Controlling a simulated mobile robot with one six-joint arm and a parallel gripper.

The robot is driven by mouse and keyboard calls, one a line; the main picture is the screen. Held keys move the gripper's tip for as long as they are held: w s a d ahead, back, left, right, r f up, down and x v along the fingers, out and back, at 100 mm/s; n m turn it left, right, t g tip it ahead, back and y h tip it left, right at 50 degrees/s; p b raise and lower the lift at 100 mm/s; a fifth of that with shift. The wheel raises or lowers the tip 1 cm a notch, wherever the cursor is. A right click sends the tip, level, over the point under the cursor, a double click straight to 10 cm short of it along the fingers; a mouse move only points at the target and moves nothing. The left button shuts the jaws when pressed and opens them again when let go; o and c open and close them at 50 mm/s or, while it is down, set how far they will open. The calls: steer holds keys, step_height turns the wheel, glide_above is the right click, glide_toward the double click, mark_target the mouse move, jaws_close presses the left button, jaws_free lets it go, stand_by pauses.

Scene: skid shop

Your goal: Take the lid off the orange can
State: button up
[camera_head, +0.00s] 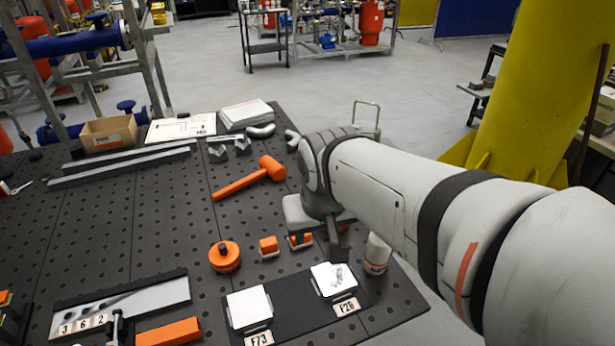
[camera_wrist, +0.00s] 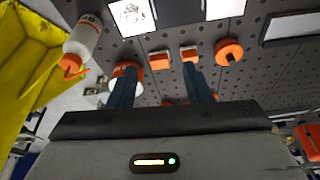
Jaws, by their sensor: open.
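The orange can (camera_head: 224,258) is a squat round can standing on the perforated dark table, left of my gripper in the head view. A dark knob (camera_head: 223,247) shows on its top. The can also shows in the wrist view (camera_wrist: 229,55), right of both fingers and apart from them. The seam between lid and can is too small to make out.
Two small orange-and-white blocks (camera_head: 268,247) sit between the can and my gripper. A white bottle (camera_head: 377,255) stands by the table's right edge. An orange mallet (camera_head: 250,178) lies behind. Two white plates (camera_head: 249,308) on a dark mat lie in front.

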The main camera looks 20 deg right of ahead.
steer(key=w+d+f+m+h+b, duration=0.1)
steer(key=w+d+f+m, duration=0.3)
steer(key=w+d, duration=0.5)
steer(key=w+d+f+m+h+b, duration=0.1)
steer(key=w+d+f+m, duration=0.3)
steer(key=w, duration=0.9)
steer(key=shift+n+h, duration=0.3)
steer(key=x, duration=0.2)
steer(key=p+x, duration=0.1)
steer(key=x, duration=0.2)
steer(key=s+x, duration=0.1)
steer(key=x, duration=0.1)
steer(key=shift+w+f, duration=0.15)
steer(key=shift+f, duration=0.2)
steer(key=shift+a, duration=0.1)
steer(key=shift+c, duration=0.4)
jaws_close()
